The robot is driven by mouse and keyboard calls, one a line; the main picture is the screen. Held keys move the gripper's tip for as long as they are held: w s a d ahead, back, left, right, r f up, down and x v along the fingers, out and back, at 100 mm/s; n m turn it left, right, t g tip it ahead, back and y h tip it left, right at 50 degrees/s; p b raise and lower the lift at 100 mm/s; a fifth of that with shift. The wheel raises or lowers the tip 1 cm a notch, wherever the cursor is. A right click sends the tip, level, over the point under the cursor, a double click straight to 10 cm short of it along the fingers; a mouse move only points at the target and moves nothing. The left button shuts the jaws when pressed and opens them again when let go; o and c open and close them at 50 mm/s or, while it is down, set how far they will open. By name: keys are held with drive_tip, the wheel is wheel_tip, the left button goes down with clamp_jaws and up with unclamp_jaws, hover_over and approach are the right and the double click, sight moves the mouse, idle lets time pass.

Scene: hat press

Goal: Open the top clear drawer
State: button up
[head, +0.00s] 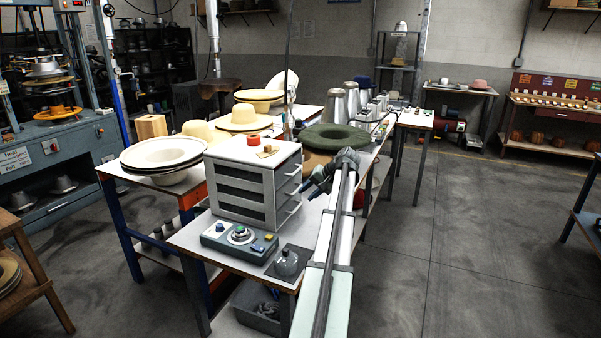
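A small drawer unit (238,195) with a white top and grey, dark-slotted sides stands on the near workbench. Its drawer fronts face right, with pale bar handles stacked one above another. The top drawer (288,172) looks shut, with its handle near the unit's upper right edge. Whether its front is clear is too small to tell. My arm reaches in from the bottom, right of the unit. My gripper (312,184) is a dark shape just right of the drawer fronts, near the upper handles. Its fingers are too small to tell open from shut, or whether they touch a handle.
A green hat (334,137) lies behind my gripper. The floor right of the bench is clear.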

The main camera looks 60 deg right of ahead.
drive_tip(key=s+d+r+m+t, duration=0.3)
drive_tip(key=s+d+r+t, duration=0.4)
drive_tip(key=x, duration=1.4)
clamp_jaws()
idle(1.2)
